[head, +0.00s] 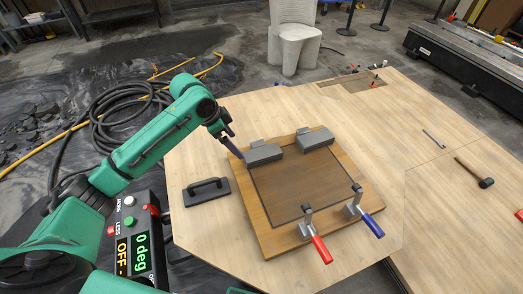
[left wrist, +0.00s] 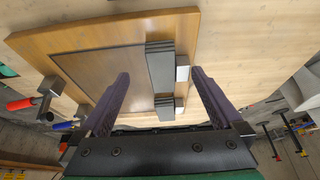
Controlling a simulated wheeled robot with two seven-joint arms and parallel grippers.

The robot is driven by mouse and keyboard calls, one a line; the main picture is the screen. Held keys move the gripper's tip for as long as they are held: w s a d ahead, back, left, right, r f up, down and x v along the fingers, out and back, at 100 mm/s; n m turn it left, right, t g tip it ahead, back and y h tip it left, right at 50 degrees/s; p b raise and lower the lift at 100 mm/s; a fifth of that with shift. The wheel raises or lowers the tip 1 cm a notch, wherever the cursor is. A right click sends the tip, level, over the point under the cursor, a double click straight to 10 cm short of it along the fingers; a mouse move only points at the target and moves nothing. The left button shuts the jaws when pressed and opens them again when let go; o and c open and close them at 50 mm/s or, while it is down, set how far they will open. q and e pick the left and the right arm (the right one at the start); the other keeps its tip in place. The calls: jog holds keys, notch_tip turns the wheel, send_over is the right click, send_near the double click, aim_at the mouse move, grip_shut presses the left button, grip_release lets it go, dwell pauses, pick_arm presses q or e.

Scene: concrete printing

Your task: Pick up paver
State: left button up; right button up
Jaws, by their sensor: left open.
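Two grey pavers lie side by side on a wooden board, the left one (head: 263,154) and the right one (head: 314,140), along its far edge. My left gripper (head: 237,150) is open and empty, its fingers pointing down beside the left end of the left paver. In the left wrist view my left gripper's fingers (left wrist: 160,74) are spread wide, with the left paver (left wrist: 160,66) appearing between them and the right paver (left wrist: 165,107) lower down. I cannot tell the exact gap to the paver. My right gripper is not in view.
The board (head: 256,208) carries a red-handled clamp (head: 318,243) and a blue-handled clamp (head: 367,217) at its near edge. A black float (head: 206,191) lies left of it, a mallet (head: 475,174) far right. The table (head: 420,112) is mostly clear on the right.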

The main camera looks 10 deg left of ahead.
aim_at(248, 156)
pick_arm(q)
jog(key=x, duration=0.3)
jog(key=shift+s+d+f, duration=0.1)
jog(key=shift+d+f, duration=0.2)
jog(key=shift+f, duration=0.05)
jog(key=x, duration=0.3)
jog(key=p+x, duration=0.1)
jog(key=x, duration=0.1)
jog(key=shift+w+f, duration=0.3)
jog(key=shift+f, duration=0.05)
jog(key=shift+d+f, duration=0.1)
jog(key=shift+f, duration=0.2)
jog(key=shift+w, duration=0.1)
jog(key=c, duration=1.5)
grip_shut()
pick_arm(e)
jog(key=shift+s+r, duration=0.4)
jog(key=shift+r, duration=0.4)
